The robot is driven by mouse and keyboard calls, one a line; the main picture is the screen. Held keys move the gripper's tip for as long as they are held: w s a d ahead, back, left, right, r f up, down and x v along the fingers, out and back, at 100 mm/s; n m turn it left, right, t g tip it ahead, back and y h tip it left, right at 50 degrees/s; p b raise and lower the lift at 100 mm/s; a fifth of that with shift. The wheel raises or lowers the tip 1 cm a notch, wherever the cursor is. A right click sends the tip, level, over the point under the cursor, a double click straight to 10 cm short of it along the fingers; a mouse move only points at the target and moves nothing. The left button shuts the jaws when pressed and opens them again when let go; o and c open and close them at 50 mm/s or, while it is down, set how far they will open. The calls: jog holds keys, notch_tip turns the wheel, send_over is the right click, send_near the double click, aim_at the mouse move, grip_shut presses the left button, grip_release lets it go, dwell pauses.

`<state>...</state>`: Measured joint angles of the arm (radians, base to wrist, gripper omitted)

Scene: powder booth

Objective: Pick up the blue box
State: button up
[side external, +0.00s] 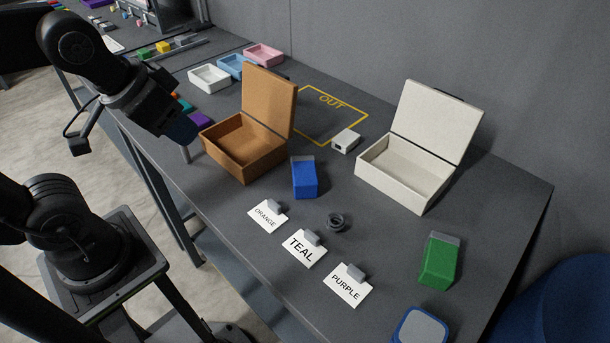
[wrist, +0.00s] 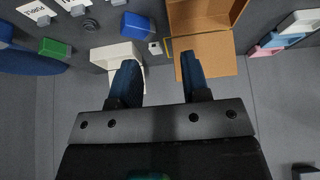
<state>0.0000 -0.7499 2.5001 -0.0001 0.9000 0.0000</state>
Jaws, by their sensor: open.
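The blue box (side external: 305,181), with a grey top end, stands on the dark table just right of the open brown box. It also shows in the wrist view (wrist: 137,27), near the top centre, beyond my fingertips. My gripper (side external: 187,137) is up at the left of the brown box, apart from the blue box. In the wrist view my gripper (wrist: 160,65) has its two blue fingers spread, with nothing between them.
The open brown box (side external: 230,160) and open white box (side external: 390,185) flank the blue box. A green box (side external: 440,262) stands at the right. Label cards, such as TEAL (side external: 302,248), and a dark ring (side external: 337,222) lie in front. A small white device (side external: 346,141) sits behind.

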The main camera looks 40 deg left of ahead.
jog(key=o, duration=0.8)
jog(key=shift+c, duration=0.2)
jog(key=n+g+y, duration=0.1)
jog(key=n+g, duration=0.3)
jog(key=n, duration=0.6)
send_over(304, 169)
jog(key=s+d, duration=0.1)
jog(key=d, duration=0.1)
notch_tip(304, 169, down, 5)
jog(key=f, duration=0.4)
jog(key=a+f, duration=0.1)
jog(key=f, duration=0.3)
jog(key=w+a+f, duration=0.1)
jog(key=f, duration=0.4)
